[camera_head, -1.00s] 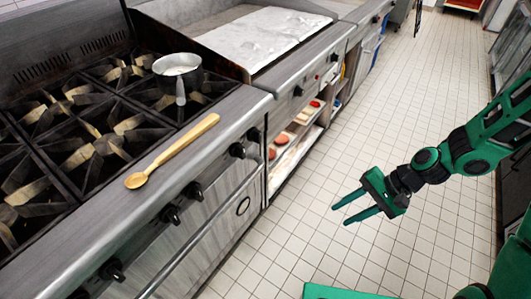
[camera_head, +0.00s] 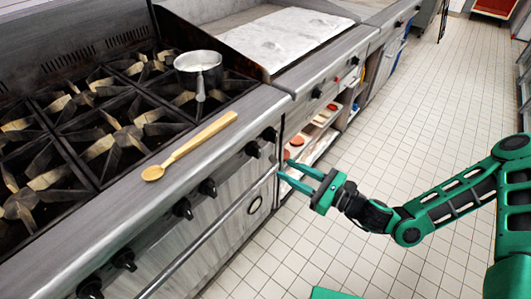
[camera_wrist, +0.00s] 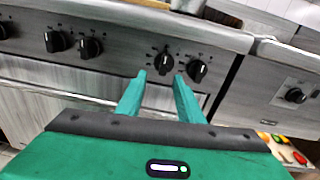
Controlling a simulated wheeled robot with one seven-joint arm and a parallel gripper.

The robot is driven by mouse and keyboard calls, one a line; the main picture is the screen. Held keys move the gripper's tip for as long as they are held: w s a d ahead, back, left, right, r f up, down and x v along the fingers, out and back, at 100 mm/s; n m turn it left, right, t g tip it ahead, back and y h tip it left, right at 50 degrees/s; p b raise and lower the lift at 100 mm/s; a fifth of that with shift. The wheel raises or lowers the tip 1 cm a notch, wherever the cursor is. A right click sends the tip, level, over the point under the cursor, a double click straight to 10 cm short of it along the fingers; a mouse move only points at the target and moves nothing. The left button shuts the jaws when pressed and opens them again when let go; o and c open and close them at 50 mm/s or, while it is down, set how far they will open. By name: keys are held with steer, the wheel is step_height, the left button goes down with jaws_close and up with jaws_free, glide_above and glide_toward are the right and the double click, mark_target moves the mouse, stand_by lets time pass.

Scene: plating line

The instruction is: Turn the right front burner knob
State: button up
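The stove's front panel carries a row of black burner knobs. The rightmost pair is an outer knob (camera_head: 269,134) and an inner knob (camera_head: 253,149), near the panel's right end. In the wrist view this pair shows as the outer knob (camera_wrist: 198,71) and the inner knob (camera_wrist: 164,63). I cannot tell for sure which one is the right front burner knob. My gripper (camera_head: 285,170) is open and empty, in front of the stove's right end. In the wrist view its fingertips (camera_wrist: 160,75) point at the inner knob, apart from it.
A wooden spoon (camera_head: 192,146) lies on the stove's front ledge. Other knobs (camera_head: 182,208) sit further left. An oven handle (camera_head: 214,228) runs below the panel. The tiled floor (camera_head: 400,130) to the right is clear.

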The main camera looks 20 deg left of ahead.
mark_target(260, 150)
steer(key=shift+m+t, duration=0.4)
steer(key=shift+m, duration=0.1)
steer(key=x, duration=1.1)
steer(key=shift+w, duration=0.4)
jaws_close()
steer(key=shift+d, duration=0.2)
steer(key=shift+a+r, duration=0.1)
